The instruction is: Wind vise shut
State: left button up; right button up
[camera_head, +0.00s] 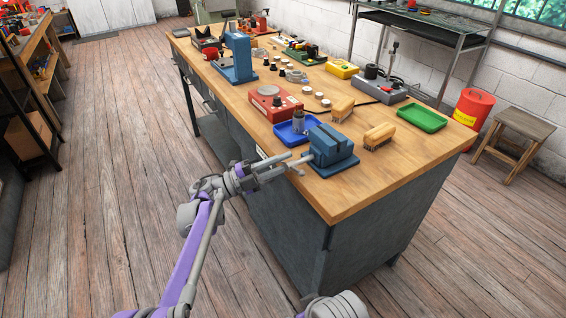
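The blue vise (331,153) stands on the near left edge of the wooden workbench. A thin grey bar, which looks like its screw or handle, sticks out from its left side over the edge. My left gripper (291,170) is at this bar, just left of the vise and beyond the bench edge. The gap between the jaws is hard to make out. My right gripper is not in view.
On the workbench (370,198), a blue tray (285,135) lies behind the vise, with a grey cylindrical part near it. Wooden-handled brushes (379,134), a red device (268,108) and a green tray (422,118) are nearby. The bench's near right corner is clear.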

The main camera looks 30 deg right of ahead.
pick_arm(q)
jog(key=shift+a, duration=0.15)
jog(key=v, duration=1)
jog(key=shift+a, duration=0.3)
jog(key=shift+w+f, duration=0.1)
